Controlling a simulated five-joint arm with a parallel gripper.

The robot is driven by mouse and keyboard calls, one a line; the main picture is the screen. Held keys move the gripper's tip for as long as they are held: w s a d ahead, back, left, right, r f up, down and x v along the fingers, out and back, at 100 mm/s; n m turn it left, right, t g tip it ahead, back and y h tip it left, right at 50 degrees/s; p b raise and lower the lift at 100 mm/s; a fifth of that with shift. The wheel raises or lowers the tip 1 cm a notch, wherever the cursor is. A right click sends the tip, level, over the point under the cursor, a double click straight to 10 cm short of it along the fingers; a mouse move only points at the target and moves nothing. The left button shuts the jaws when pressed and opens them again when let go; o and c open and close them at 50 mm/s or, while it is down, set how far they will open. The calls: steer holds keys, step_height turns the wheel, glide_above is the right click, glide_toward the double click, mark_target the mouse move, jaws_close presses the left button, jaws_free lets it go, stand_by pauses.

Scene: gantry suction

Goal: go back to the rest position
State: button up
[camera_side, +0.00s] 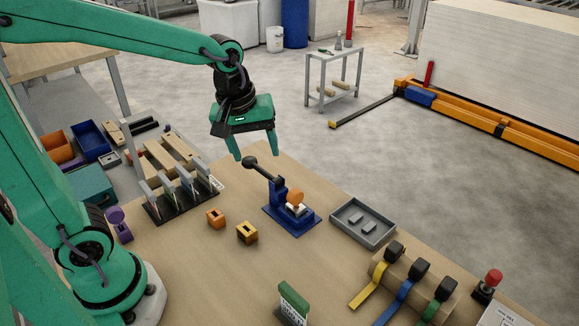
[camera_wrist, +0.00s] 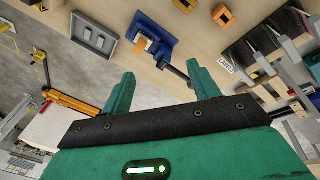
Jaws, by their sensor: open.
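My gripper (camera_side: 255,146) is green and hangs above the far edge of the wooden workbench (camera_side: 190,272), behind a blue lever press (camera_side: 285,218). Its two fingers are apart with nothing between them. In the wrist view my gripper (camera_wrist: 163,88) also shows its fingers spread and empty. The press's black lever end (camera_side: 250,162) lies close below the fingers in the side view; I cannot tell the exact gap. My green arm reaches in from the left, raised above the bench.
Two orange blocks (camera_side: 247,232) lie left of the press. A grey tray (camera_side: 363,222) stands to its right. A rack of upright grey-handled tools (camera_side: 182,195) is at left. Coloured straps (camera_side: 405,290) and a red button (camera_side: 492,280) are at front right. The air above the bench is clear.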

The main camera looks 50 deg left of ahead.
steer(key=s+a+r+m+t, duration=0.2)
steer(key=s+r+m+t, duration=0.1)
steer(key=s+m, duration=0.6)
steer(key=shift+s+r+m, duration=0.15)
steer(key=shift+s+m, duration=0.15)
steer(key=shift+s, duration=1)
steer(key=shift+c, duration=0.2)
